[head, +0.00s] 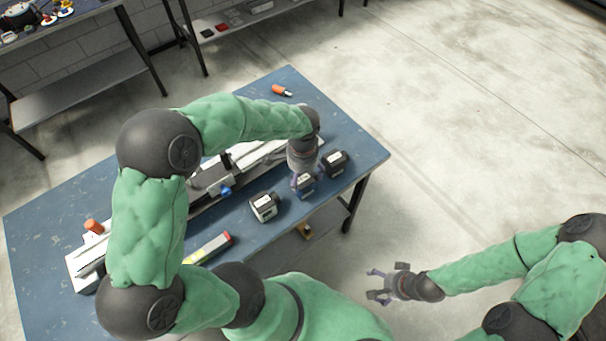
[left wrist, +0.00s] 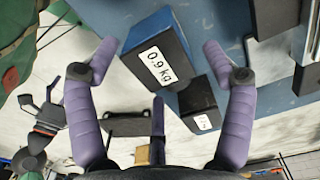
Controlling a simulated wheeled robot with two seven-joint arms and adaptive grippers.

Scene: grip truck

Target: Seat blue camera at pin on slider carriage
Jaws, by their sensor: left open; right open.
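The blue camera, a dark box with a blue side and a "0.9 kg" label, shows in the left wrist view (left wrist: 152,52) between my open left fingers. In the head view my left gripper (head: 303,184) is low over this box near the table's front right edge; the fingers partly hide it. No grip on it shows. The slider carriage (head: 212,178), with a blue knob, sits on the pale slider rail (head: 255,155), partly behind my left arm. I cannot make out the pin. My right gripper (head: 382,285) is open and empty, off the table over the floor.
A dark box with a white label (head: 264,207) stands left of my left gripper, and another dark box (head: 335,162) stands right of it. A yellow and red bar (head: 208,248) lies near the front edge. An orange-handled item (head: 281,90) lies at the back. Shelves stand behind.

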